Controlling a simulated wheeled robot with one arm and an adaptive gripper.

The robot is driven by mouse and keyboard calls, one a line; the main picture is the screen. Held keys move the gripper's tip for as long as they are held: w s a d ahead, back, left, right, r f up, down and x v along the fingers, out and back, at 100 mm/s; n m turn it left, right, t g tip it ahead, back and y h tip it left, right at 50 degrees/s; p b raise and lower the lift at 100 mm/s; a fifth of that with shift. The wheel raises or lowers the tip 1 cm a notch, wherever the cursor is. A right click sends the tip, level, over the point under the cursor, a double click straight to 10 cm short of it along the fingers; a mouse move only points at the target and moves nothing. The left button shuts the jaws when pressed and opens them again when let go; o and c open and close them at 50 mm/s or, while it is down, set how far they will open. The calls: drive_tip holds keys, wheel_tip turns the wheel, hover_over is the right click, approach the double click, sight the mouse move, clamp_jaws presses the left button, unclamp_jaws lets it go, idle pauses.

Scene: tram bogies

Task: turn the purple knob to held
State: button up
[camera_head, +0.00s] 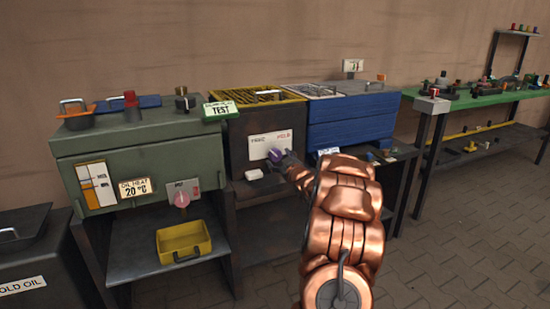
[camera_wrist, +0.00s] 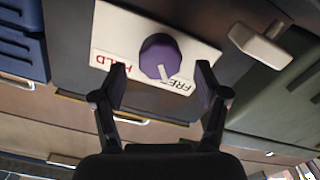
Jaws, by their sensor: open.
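The purple knob (camera_head: 275,155) sits on a white plate (camera_head: 258,142) on the front of a dark cabinet. The plate reads FREE at left and HELD, in red, at right. In the wrist view the plate appears upside down, and the knob (camera_wrist: 160,54) has a white pointer line aimed toward the FREE side. My gripper (camera_wrist: 161,77) is open, its fingertips on either side of the knob's near part, with gaps visible. In the head view my gripper (camera_head: 281,163) is at the knob, partly hidden by my arm.
A white handle (camera_wrist: 262,45) projects close to the plate; in the head view it is below left of the knob (camera_head: 253,174). A green cabinet (camera_head: 125,150) with a pink knob (camera_head: 182,200) stands left. Blue drawers (camera_head: 350,120) stand right.

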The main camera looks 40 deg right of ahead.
sight(277, 156)
drive_tip(key=shift+b+x, duration=0.3)
drive_tip(key=shift+x, duration=1.75)
drive_tip(key=c, duration=1.2)
drive_tip(key=shift+o, duration=0.2)
